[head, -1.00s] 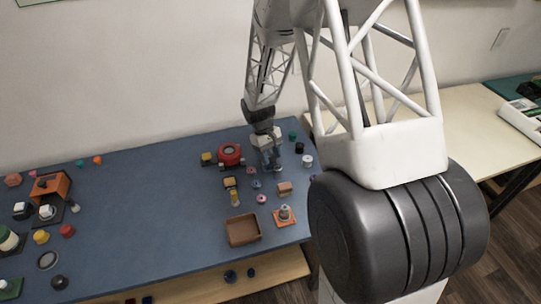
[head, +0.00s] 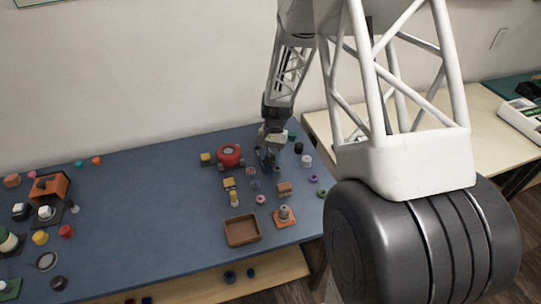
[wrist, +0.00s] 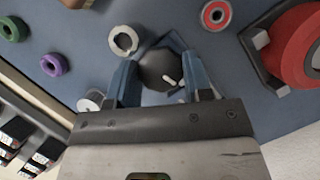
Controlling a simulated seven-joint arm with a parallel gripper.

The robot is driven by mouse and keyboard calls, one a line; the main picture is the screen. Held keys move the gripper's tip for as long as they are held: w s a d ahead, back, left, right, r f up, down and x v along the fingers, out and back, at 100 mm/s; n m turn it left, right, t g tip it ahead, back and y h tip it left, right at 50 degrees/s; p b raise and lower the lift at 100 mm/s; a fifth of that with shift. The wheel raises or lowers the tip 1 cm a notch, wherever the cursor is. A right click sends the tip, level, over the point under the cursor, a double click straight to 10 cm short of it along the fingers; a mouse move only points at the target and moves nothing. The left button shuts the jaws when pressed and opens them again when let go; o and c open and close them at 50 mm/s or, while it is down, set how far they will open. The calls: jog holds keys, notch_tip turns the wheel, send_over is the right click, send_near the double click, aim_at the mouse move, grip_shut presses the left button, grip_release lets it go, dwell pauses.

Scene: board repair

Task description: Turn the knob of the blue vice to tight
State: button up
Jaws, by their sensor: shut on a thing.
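The dark round knob (wrist: 158,70) with a white mark on its top shows in the wrist view. My gripper (wrist: 161,62) is shut on it, with one blue-grey finger on each side. Part of the blue vice (wrist: 176,42) shows behind the knob. The fingers and the knob hide most of the vice. In the head view my gripper (head: 268,158) points down at the vice near the back right of the blue table. The knob is too small and covered there to make out.
A red round thing (head: 229,154) stands just left of my gripper. A brown tray (head: 242,231) sits nearer the front.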

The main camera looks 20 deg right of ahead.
jog(key=shift+m, duration=0.7)
jog(key=shift+y, duration=0.3)
jog(key=o, duration=0.9)
jog(key=shift+r, duration=0.15)
jog(key=shift+v, duration=3.75)
